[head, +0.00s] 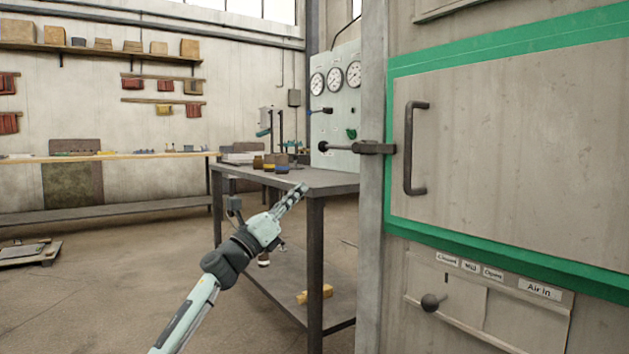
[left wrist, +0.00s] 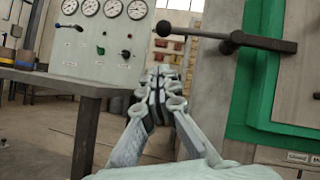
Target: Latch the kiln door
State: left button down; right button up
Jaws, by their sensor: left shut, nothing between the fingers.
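The kiln door (head: 520,150) is a grey panel in a green frame on the right of the head view, with a dark vertical handle (head: 411,148). It looks closed against the kiln front. The latch (head: 368,148) is a dark horizontal bar with a round knob at its left end, mounted at the door's left edge. In the left wrist view the latch bar (left wrist: 240,40) crosses the upper right. My left gripper (head: 300,190) is shut and empty, below and left of the latch and apart from it. My right gripper is not in view.
A dark metal table (head: 330,182) with small jars stands left of the kiln post. A gauge panel (head: 342,95) stands behind it. An air slider with a dark knob (head: 431,302) sits below the door. Open floor (head: 120,270) lies at left.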

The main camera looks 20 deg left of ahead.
pick_arm(q)
jog(key=shift+a+v, duration=0.2)
jog(key=shift+v, duration=1.45)
jog(key=shift+w+f, duration=0.1)
jog(key=shift+w, duration=0.05)
